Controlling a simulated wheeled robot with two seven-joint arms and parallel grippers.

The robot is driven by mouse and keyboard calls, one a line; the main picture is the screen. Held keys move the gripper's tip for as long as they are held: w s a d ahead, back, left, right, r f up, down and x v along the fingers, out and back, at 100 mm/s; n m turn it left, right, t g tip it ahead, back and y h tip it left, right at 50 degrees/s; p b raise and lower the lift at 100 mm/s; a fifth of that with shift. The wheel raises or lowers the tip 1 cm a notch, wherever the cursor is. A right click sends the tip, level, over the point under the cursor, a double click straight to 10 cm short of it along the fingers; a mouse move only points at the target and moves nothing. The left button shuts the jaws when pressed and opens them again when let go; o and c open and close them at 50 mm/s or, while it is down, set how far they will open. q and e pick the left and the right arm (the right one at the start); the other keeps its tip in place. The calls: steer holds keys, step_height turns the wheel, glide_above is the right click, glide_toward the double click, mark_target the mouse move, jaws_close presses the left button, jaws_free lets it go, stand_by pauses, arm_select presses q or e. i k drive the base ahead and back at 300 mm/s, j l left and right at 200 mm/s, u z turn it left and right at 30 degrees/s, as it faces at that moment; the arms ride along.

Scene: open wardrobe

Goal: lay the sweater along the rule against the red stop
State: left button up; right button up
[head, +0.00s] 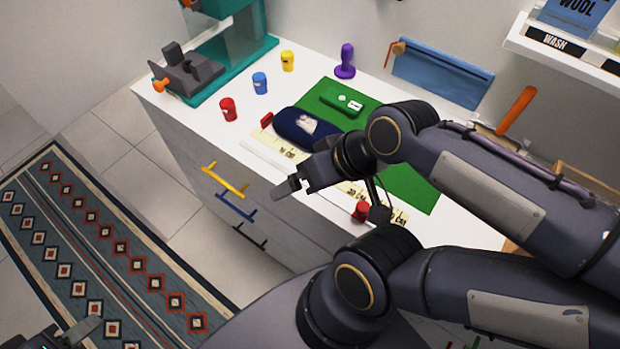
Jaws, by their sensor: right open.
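A folded navy sweater (295,125) with a pale patch lies at the left part of the green mat (412,186). Yellow rule labels (285,148) marked in CM run along the counter in front of the mat, partly hidden by my arm. A small red block (267,120) is by the sweater's left end, and another red block (361,211) sits further right among the labels. I cannot tell which is the stop. My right gripper (290,186) is open and empty above the counter's front edge, apart from the sweater. My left gripper (80,331) shows only partly at the bottom left corner.
A teal-based device (233,62) fills the left corner. A wall shelf (565,58) is at upper right.

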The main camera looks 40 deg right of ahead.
mark_target(304, 128)
steer(key=z, duration=1.35)
steer(key=k+l+u, duration=0.1)
steer(key=u, duration=0.35)
steer(key=k+l+u, duration=0.1)
steer(key=u, duration=0.35)
steer(key=k+l+u, duration=0.15)
steer(key=u, duration=0.3)
